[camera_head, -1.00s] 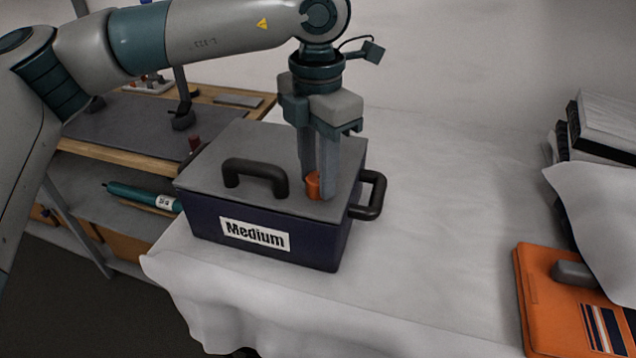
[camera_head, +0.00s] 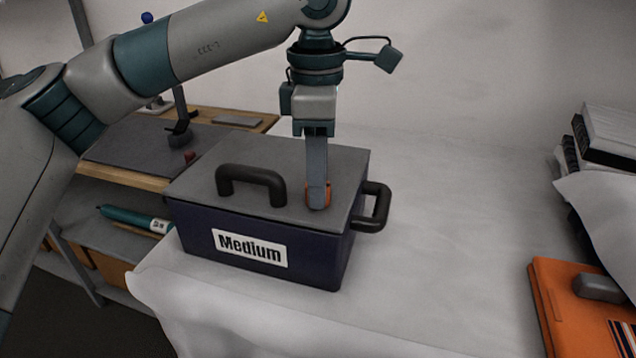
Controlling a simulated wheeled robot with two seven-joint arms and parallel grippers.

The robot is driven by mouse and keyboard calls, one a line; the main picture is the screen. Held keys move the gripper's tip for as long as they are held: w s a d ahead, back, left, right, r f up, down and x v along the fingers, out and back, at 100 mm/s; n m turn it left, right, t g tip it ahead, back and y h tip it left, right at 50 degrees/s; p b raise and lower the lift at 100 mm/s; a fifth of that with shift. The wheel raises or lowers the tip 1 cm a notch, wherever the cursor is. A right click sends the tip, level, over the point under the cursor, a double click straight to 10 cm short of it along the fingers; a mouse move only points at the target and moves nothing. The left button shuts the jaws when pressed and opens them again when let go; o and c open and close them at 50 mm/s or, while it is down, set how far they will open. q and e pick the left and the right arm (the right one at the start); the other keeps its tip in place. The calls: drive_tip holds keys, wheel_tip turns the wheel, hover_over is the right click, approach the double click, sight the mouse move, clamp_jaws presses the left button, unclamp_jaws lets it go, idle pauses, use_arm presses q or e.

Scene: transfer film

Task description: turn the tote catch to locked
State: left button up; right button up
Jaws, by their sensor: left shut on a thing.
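The tote (camera_head: 300,250) is a dark blue box with a grey lid (camera_head: 205,188), standing on the white-covered table and labelled "Medium". A dark arched handle (camera_head: 250,178) is on its lid and another handle (camera_head: 385,207) is on its right side. The orange catch (camera_head: 327,196) sits on the lid, right of the top handle. My left gripper (camera_head: 318,200) points straight down and is shut on the catch, one finger hiding much of it. Whether the catch reads locked cannot be told. My right gripper is not in view.
The white table (camera_head: 450,230) is clear between the tote and an orange case (camera_head: 560,300) at the right. Stacked books (camera_head: 608,135) and a white sheet lie behind that case. A wooden-edged shelf unit (camera_head: 125,174) stands behind left.

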use_arm(q)
drive_tip(key=shift+m, duration=0.3)
drive_tip(key=o, duration=0.8)
drive_tip(key=shift+c, duration=0.2)
wheel_tip(320, 180, up, 17)
drive_tip(key=shift+w+r, duration=0.15)
drive_tip(key=shift+r, duration=0.05)
drive_tip(key=shift+a, duration=0.1)
idle(0.4)
